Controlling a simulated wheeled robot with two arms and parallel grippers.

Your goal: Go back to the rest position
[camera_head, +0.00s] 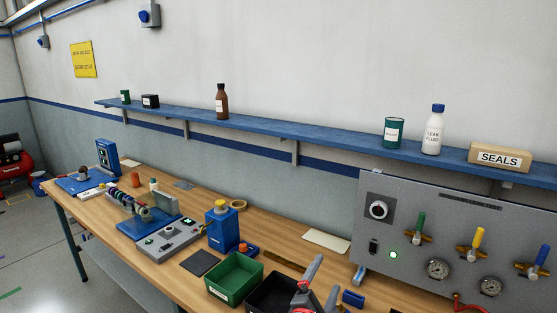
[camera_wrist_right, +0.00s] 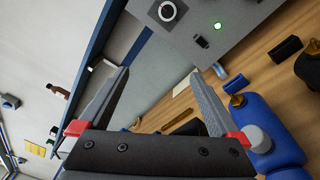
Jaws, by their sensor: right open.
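My right gripper (camera_head: 327,274) is at the bottom of the head view, in front of the black bin (camera_head: 268,293) and partly covering it. In the right wrist view its two grey fingers stand wide apart, and the gap between them (camera_wrist_right: 160,75) is empty. It appears to be above the workbench (camera_head: 225,263), touching nothing that I can see. My left gripper is not in the head view.
A grey gauge panel (camera_head: 460,250) with valves stands at the right. A green bin (camera_head: 235,279) and a blue box (camera_head: 222,230) stand left of my gripper. A blue wall shelf (camera_head: 270,130) carries bottles, cans and a SEALS box (camera_head: 499,157).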

